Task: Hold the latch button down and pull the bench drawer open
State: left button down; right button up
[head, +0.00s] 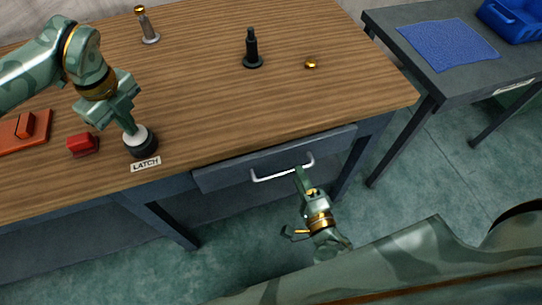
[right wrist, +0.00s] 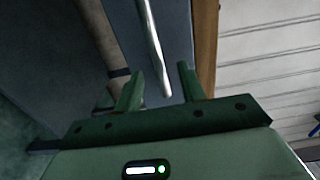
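The latch button (head: 140,145) is a black round base with a white top, behind the LATCH label (head: 146,164) at the bench's front edge. My left gripper (head: 130,128) points down onto the white top and looks shut, with its tips at the button. How far the button is pressed is hard to tell. My right gripper (right wrist: 160,88) is open, fingers on either side of the handle, with gaps visible.
On the wooden bench top (head: 200,90) stand a dark post (head: 252,50), a silver post with a gold top (head: 147,25), a small gold piece (head: 311,64) and a red block (head: 82,145). A side table (head: 445,85) is at right.

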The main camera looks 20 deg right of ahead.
jog(key=shift+w, duration=1.65)
grip_shut()
